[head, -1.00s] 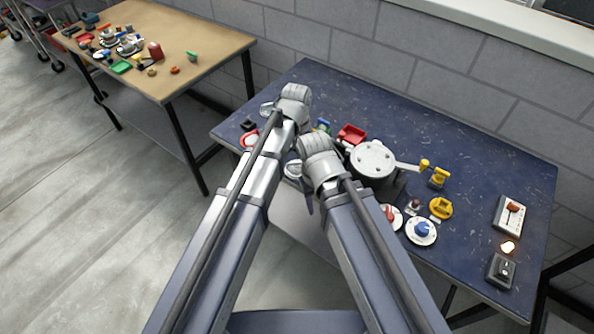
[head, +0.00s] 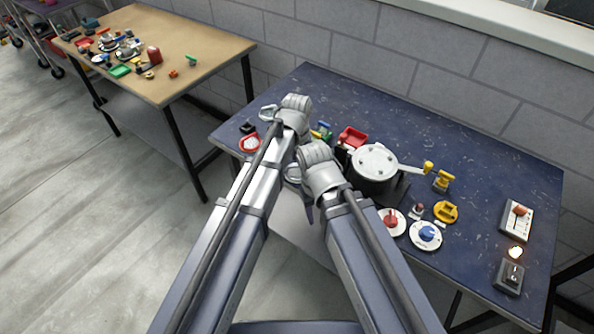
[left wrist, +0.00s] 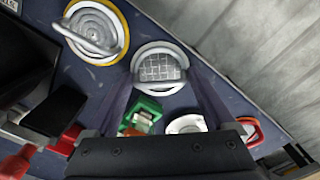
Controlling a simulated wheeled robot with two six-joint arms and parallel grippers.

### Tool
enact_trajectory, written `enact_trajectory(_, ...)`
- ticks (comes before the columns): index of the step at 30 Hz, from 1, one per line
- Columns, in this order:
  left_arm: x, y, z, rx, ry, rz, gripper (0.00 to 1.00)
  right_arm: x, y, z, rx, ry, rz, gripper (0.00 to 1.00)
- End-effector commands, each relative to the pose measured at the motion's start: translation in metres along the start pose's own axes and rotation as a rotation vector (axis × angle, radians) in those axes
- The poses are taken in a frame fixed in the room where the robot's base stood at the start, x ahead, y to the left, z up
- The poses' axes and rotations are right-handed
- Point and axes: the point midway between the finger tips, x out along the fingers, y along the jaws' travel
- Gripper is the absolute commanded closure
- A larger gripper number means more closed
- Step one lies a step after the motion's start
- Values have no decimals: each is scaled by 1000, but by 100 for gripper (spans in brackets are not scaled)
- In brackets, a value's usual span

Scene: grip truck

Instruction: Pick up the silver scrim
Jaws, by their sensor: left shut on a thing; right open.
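The silver scrim (left wrist: 160,66), a round disc of silver mesh in a pale rim, shows between my left fingers in the left wrist view. My left gripper (left wrist: 160,92) is shut on it. In the head view the left gripper (head: 296,128) is over the left part of the blue table, and its own wrist hides its fingertips. A silver disc (head: 292,172) partly shows below it there; I cannot tell if it is the held one. My right gripper (head: 310,208) is open at the table's near edge, its fingers mostly hidden behind its wrist.
A yellow-rimmed mesh disc (left wrist: 93,32) lies near the scrim. A green block (left wrist: 143,114), a white dish (left wrist: 186,123) and a red-rimmed dish (head: 249,143) are close by. A drum-shaped pot (head: 374,162) stands to the right. The back of the blue table (head: 440,130) is clear.

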Motion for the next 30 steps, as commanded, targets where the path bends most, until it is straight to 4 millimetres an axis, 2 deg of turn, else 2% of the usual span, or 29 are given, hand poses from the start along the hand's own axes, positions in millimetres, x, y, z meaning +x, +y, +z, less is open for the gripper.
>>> enact_trajectory(1, 0, 0, 0, 0, 0, 0, 58, 0, 0, 0, 0, 0, 0, 50)
enact_trajectory(4, 0, 0, 0, 0, 0, 0, 69, 0, 0, 0, 0, 0, 0, 50)
enact_trajectory(11, 0, 0, 0, 0, 0, 0, 69, 0, 0, 0, 0, 0, 0, 50)
enact_trajectory(17, -9, 0, 0, 0, 0, 0, 69, -9, 1, 0, 0, 0, 0, 50)
enact_trajectory(23, -31, 0, 0, 0, 0, 0, 69, -31, 3, 2, 0, 0, 0, 50)
enact_trajectory(30, -69, 0, 0, 0, 0, 0, 69, -69, 7, 4, 0, 0, 0, 50)
